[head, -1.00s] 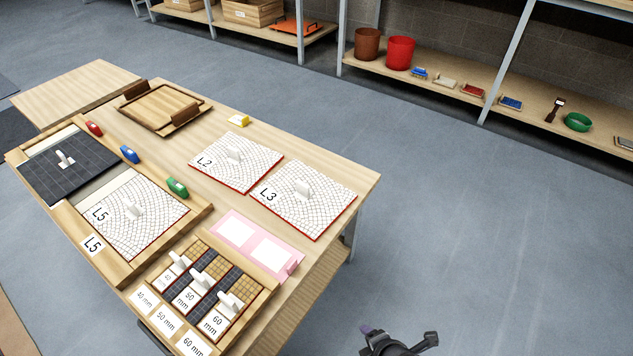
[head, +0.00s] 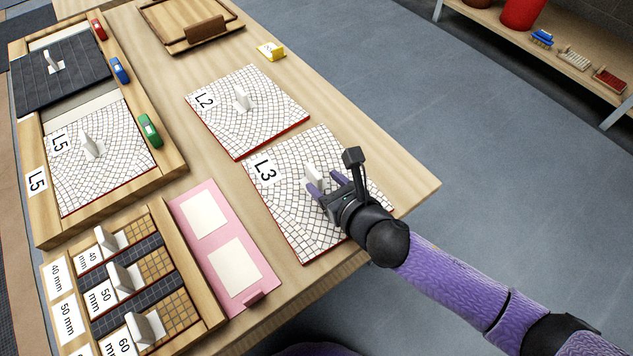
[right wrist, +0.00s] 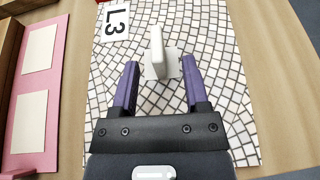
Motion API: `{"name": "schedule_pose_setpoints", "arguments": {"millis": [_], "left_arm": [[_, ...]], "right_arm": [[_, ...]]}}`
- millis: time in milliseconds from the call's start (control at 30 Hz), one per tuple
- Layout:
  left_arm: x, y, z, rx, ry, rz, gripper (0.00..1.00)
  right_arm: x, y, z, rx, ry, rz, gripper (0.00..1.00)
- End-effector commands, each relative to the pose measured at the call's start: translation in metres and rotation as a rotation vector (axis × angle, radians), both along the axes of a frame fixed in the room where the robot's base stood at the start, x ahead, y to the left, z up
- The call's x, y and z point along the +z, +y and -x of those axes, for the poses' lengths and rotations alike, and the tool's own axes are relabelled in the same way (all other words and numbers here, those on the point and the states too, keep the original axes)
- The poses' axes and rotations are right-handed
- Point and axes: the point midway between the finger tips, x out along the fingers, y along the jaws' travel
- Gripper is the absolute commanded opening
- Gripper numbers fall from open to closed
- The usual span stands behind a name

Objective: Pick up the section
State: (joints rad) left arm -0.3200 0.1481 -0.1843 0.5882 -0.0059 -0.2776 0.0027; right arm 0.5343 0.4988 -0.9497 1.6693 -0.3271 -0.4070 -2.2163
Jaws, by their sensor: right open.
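The section labelled L3 (head: 286,217) is a white mosaic panel with a red edge, lying flat on the table's right part. A white upright handle (head: 313,176) stands at its middle. My right gripper (head: 320,186) is open over the L3 section, close to the handle. In the right wrist view the purple fingers (right wrist: 158,78) point at the handle (right wrist: 157,52), which stands just beyond and between the tips. I cannot tell whether either finger touches it. Section L2 (head: 230,118) lies behind it, and section L5 (head: 110,165) sits in a wooden frame at left. My left gripper is not in view.
A pink board (head: 222,208) with two white cards lies left of L3. A wooden rack (head: 192,265) holds strips marked 40, 50 and 60 mm.

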Motion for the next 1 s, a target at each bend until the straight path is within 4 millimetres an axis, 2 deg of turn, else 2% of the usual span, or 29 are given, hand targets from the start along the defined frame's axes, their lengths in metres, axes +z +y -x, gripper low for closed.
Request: {"name": "schedule_pose_setpoints", "arguments": {"millis": [33,100,233,433,467,733,1000], "left_arm": [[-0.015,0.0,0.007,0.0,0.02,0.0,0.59],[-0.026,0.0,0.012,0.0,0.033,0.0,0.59],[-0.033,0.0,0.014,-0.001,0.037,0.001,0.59],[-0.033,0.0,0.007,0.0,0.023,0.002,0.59],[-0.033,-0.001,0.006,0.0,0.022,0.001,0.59],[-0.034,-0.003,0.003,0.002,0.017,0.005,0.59],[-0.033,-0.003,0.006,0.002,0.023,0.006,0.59]], "right_arm": [[-0.015,0.007,-0.008,0.001,0.007,-0.004,0.59],[-0.022,0.015,-0.018,0.001,0.008,-0.004,0.59],[-0.022,0.023,-0.032,-0.001,0.006,-0.002,0.59],[-0.017,0.023,-0.034,-0.001,0.003,-0.001,0.59],[-0.017,0.023,-0.034,-0.001,0.003,-0.001,0.57],[-0.018,0.023,-0.033,-0.002,0.004,-0.002,0.0],[-0.018,0.023,-0.033,-0.002,0.004,-0.002,0.0]]}}
